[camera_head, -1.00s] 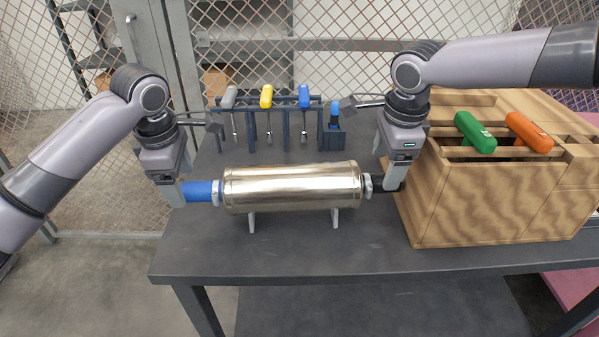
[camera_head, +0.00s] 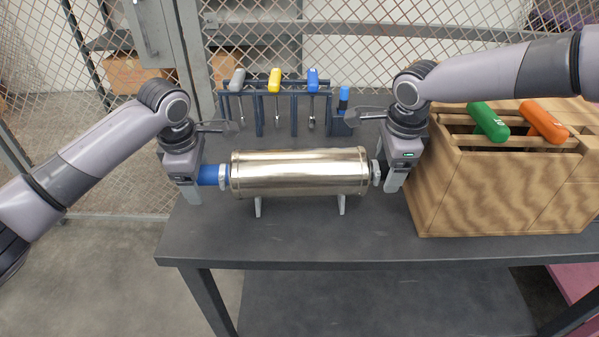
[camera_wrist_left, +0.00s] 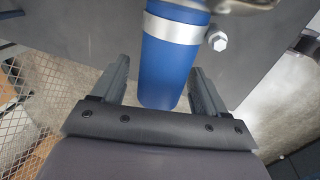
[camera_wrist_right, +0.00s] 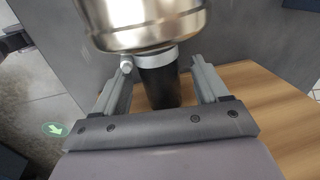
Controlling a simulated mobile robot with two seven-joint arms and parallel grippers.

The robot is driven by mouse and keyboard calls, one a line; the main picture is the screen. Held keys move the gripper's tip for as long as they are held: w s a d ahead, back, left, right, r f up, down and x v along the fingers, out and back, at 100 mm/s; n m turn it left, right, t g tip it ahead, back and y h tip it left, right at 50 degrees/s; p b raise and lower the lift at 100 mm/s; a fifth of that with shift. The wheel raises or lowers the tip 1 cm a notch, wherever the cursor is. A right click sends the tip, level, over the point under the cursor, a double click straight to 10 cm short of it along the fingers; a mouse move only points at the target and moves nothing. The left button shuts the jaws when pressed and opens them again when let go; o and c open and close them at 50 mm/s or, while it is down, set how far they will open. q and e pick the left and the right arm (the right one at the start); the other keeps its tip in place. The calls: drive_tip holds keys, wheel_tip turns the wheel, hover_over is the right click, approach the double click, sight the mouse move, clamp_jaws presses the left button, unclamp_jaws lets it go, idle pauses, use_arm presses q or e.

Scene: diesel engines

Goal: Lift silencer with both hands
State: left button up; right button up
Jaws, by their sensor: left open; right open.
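The silencer is a shiny metal cylinder (camera_head: 300,174) lying level on two light supports on the table. Its left end has a blue pipe (camera_head: 208,175) with a silver clamp; its right end has a black pipe (camera_wrist_right: 160,85), hidden behind my gripper in the head view. My left gripper (camera_head: 190,190) is open, its fingers on either side of the blue pipe (camera_wrist_left: 168,65), with gaps visible. My right gripper (camera_head: 388,180) is open, its fingers on either side of the black pipe, close to the clamp; gaps show in the right wrist view.
A dark table (camera_head: 300,238) carries everything. Behind the silencer stands a rack (camera_head: 275,110) with several coloured-handled tools. A wooden crate (camera_head: 480,195) with green and orange handles on top stands close to my right gripper. The table front is clear.

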use_arm(q)
drive_tip(key=shift+w+f, duration=0.15)
drive_tip(key=shift+f, duration=0.45)
use_arm(e)
drive_tip(key=shift+w+f, duration=0.1)
drive_tip(key=shift+f, duration=0.5)
use_arm(q)
clamp_jaws()
use_arm(e)
clamp_jaws()
use_arm(q)
drive_tip(key=shift+w+r, duration=0.15)
drive_tip(key=shift+r, duration=0.1)
use_arm(e)
drive_tip(key=shift+w+r, duration=0.15)
drive_tip(key=shift+r, duration=0.1)
